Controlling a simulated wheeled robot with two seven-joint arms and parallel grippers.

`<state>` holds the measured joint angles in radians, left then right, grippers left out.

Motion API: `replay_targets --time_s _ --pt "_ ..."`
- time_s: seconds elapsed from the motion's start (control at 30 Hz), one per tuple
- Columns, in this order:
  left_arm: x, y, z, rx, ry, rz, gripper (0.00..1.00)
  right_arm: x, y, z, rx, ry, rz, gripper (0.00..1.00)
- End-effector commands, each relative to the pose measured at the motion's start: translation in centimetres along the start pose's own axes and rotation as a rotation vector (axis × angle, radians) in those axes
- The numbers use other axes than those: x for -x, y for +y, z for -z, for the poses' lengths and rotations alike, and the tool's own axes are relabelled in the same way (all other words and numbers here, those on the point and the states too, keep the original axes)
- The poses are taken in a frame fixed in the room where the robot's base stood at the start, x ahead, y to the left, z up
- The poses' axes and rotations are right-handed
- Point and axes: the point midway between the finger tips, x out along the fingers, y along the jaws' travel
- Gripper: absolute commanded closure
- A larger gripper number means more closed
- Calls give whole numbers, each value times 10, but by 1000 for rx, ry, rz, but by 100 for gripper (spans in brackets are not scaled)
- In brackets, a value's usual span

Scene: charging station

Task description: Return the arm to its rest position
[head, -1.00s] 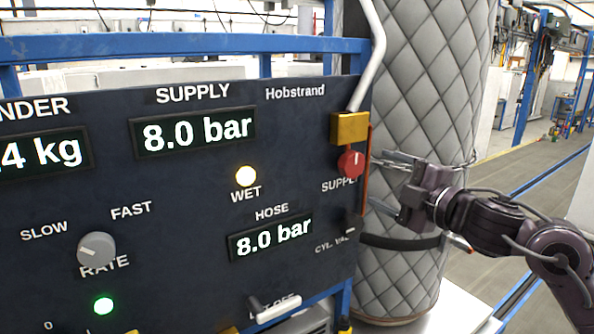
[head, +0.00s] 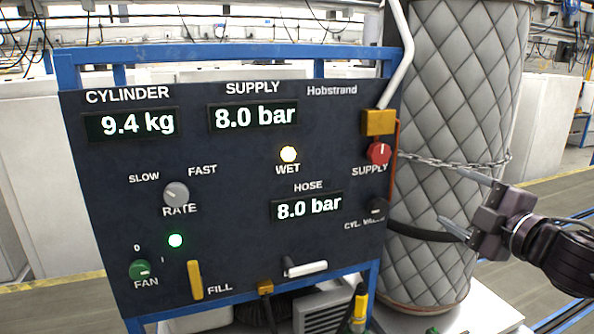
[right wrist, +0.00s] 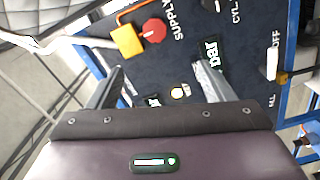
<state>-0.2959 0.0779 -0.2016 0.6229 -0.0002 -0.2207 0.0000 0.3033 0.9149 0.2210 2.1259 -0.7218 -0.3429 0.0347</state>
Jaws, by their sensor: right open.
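My right gripper (head: 448,203) is open and empty at the right of the head view, in front of the quilted grey cylinder (head: 455,110). Its fingers point left towards the control panel (head: 230,170), apart from the red supply knob (head: 379,153). In the right wrist view the open fingers (right wrist: 160,85) show with the panel beyond them and nothing between them. That view also shows the red knob (right wrist: 154,31) and the yellow block (right wrist: 127,41). My left gripper is in neither view.
The panel reads cylinder 9.4 kg, supply 8.0 bar and hose 8.0 bar. The wet lamp (head: 289,154) and a green lamp (head: 175,240) are lit. A chain (head: 440,163) and a dark strap (head: 425,233) cross the cylinder. A white lever (head: 306,269) sticks out low on the panel. Open floor lies at right.

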Motion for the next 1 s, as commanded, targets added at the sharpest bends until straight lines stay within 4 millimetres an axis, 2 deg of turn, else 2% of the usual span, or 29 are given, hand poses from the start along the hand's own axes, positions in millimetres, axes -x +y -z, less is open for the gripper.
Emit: replay_targets --time_s 0.07,0.23,0.37,0.57,0.67,0.8,0.9,1.0 --pt "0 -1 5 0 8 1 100 -3 -15 -2 -34 -21 8 25" --pt "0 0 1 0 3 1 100 -6 -47 -7 -107 -78 23 25" --pt "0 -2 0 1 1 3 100 -7 -81 -12 -189 -146 44 25" --pt "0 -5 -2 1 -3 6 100 4 -154 -20 -369 -304 104 25" --pt "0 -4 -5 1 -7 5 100 21 -204 -21 -496 -423 158 25" --pt "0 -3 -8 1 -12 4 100 65 -284 -15 -716 -650 277 25" --pt "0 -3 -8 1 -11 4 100 98 -326 -5 -842 -791 361 25" --pt "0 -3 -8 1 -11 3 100 128 -357 6 -939 -908 436 25"
